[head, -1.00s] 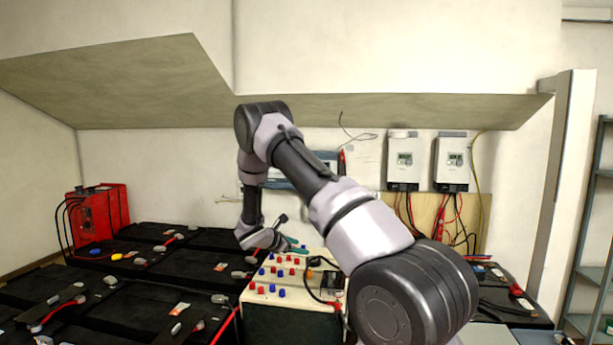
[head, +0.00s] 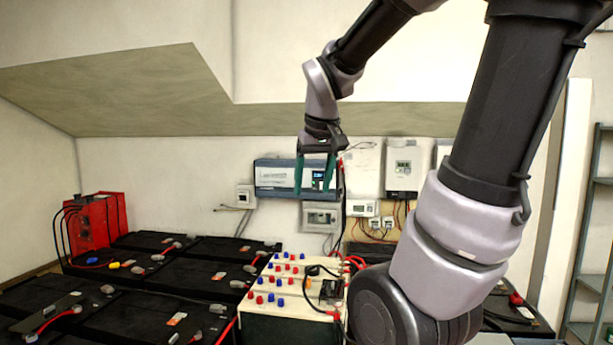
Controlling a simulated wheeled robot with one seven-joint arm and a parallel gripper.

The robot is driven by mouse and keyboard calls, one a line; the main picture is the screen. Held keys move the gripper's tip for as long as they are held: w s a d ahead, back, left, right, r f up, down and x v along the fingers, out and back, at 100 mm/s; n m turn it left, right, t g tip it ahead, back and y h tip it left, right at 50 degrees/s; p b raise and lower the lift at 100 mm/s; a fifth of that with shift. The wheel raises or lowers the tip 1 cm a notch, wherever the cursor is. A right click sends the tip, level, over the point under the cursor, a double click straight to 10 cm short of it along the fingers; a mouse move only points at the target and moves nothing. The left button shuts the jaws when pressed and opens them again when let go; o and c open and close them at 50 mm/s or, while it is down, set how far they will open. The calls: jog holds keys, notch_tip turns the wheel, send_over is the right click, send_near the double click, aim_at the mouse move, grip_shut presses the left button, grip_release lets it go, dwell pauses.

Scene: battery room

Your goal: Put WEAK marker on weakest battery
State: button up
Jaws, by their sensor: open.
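Several black batteries (head: 205,278) stand close together at the left, with grey terminal covers and small orange-and-white labels on top. A cream-topped battery unit (head: 265,308) with red and blue caps stands to their right; a small dark meter-like device (head: 330,291) with black and red leads sits on it. My gripper (head: 315,188) points down with its two teal fingers apart and nothing visible between them. It is well above the cream top, in front of the wall equipment. I cannot make out a marker reading WEAK, nor which battery is weakest.
A red unit (head: 95,222) with black cables stands at the far left. A blue-grey charger (head: 275,178) and a white inverter (head: 404,165) hang on the back wall. Metal shelving (head: 592,230) is at the right. My arm hides much of the right side.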

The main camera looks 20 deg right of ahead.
jog(key=s+a+r+m+t+y, duration=0.2)
jog(key=s+a+r+m, duration=0.1)
jog(key=s, duration=0.4)
jog(key=shift+s+a+y, duration=0.15)
jog(key=shift+a+y, duration=0.25)
jog(key=shift+a, duration=0.5)
jog(key=shift+t, duration=0.3)
